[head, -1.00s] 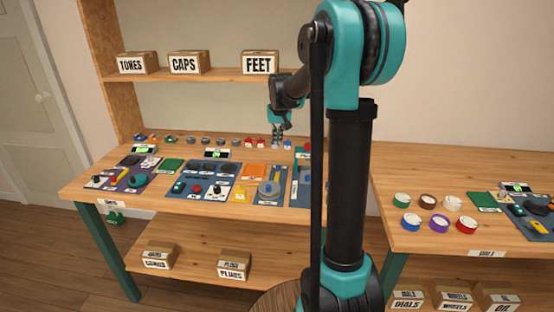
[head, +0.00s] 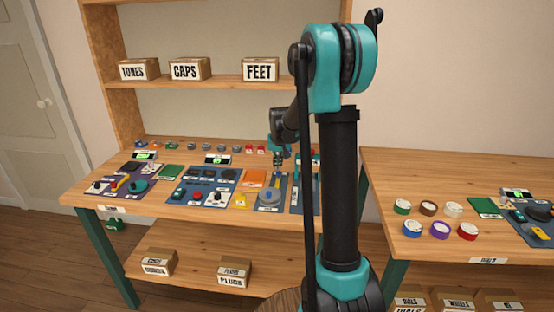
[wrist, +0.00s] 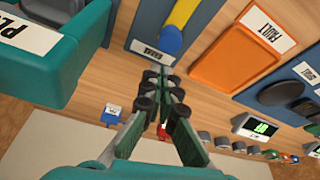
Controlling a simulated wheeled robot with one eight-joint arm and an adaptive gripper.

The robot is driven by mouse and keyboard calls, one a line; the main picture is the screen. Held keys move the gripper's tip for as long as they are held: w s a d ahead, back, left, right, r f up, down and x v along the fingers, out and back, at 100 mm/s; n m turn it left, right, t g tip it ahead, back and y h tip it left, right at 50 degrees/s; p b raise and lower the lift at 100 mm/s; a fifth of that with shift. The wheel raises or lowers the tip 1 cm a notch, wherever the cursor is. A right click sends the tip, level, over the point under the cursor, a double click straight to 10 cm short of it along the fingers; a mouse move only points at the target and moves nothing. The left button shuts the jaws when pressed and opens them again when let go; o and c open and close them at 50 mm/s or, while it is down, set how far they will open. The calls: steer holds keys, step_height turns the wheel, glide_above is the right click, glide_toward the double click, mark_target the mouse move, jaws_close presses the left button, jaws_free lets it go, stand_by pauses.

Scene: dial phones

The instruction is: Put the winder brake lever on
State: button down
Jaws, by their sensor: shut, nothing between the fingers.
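A grey-blue panel (head: 264,205) with a round grey disc (head: 269,196) lies on the left bench; I take it for the winder. A yellow bar with a blue round end (wrist: 180,18) shows at the top of the wrist view, probably the brake lever. I cannot tell whether it is fixed. A white label (wrist: 151,51) sits by its blue end, too small to read surely. My gripper (head: 279,162) is shut and empty, above the bench just behind that panel. In the wrist view its fingertips (wrist: 162,82) are together beside the label, apart from the bar.
An orange tray (wrist: 235,55) labelled FAULT lies beside the bar. A large teal block (wrist: 40,65) stands on the other side. Small knobs and a green-lit display (wrist: 258,128) line the bench's back. A second bench (head: 410,250) with coloured rolls stands at right.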

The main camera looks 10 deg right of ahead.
mark_target(277, 173)
steer(key=shift+s, duration=0.95)
steer(key=shift+s+a, duration=0.1)
steer(key=shift+s+a, duration=0.2)
steer(key=shift+s, duration=0.5)
steer(key=shift+s+a, duration=0.2)
steer(key=shift+s, duration=0.45)
steer(key=w, duration=0.4)
steer(key=shift+w+d+r, duration=0.1)
steer(key=shift+w+r, duration=0.05)
steer(key=v, duration=0.9)
steer(key=shift+r, duration=0.35)
